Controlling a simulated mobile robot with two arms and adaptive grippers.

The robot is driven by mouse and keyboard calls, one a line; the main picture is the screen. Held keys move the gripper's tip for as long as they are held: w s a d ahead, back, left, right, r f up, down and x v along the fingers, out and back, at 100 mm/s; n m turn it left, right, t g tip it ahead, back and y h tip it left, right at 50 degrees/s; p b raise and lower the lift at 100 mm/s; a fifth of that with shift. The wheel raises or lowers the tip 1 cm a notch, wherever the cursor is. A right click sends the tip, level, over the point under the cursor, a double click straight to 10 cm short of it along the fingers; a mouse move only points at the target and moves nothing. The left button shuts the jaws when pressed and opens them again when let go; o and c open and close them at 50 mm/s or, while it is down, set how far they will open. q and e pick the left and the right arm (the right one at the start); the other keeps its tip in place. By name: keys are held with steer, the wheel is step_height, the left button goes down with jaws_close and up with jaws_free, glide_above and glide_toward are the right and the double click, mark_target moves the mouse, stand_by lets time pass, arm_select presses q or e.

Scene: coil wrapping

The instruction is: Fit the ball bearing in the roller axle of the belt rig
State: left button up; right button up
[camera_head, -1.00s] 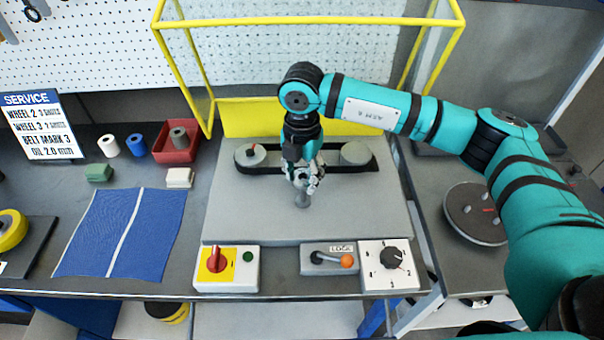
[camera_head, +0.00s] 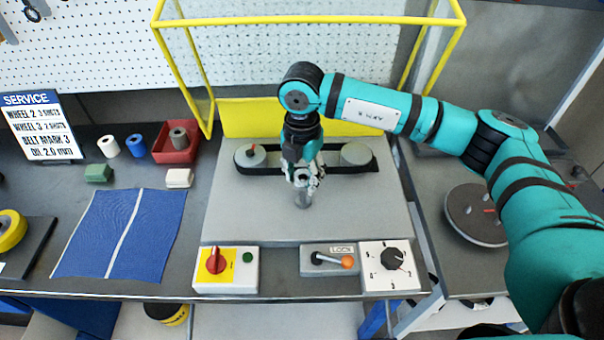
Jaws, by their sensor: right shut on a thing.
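The belt rig stands on a grey plate (camera_head: 240,215), with a black belt (camera_head: 310,168) running around two round wheels. My right gripper (camera_head: 304,182) points down over the plate, in front of the belt. It is shut on a small grey part (camera_head: 303,199), mostly hidden by the fingers. I cannot tell whether this is the ball bearing, or whether it touches the plate or an axle. My left gripper is out of view.
A yellow guard frame (camera_head: 310,21) rises behind the rig. A red switch box (camera_head: 225,270), an orange-tipped lever (camera_head: 330,261) and a dial box (camera_head: 389,266) line the front. A red tray (camera_head: 176,155) and blue mat (camera_head: 160,232) lie left; a round disc (camera_head: 475,214) lies right.

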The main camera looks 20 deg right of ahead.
mark_target(302, 202)
steer(key=shift+f+b, duration=2.8)
steer(key=shift+f, duration=0.6)
steer(key=o, duration=1.3)
steer(key=shift+r, duration=0.1)
step_height(302, 202, up, 12)
steer(key=shift+f, duration=0.1)
steer(key=shift+s+f, duration=0.1)
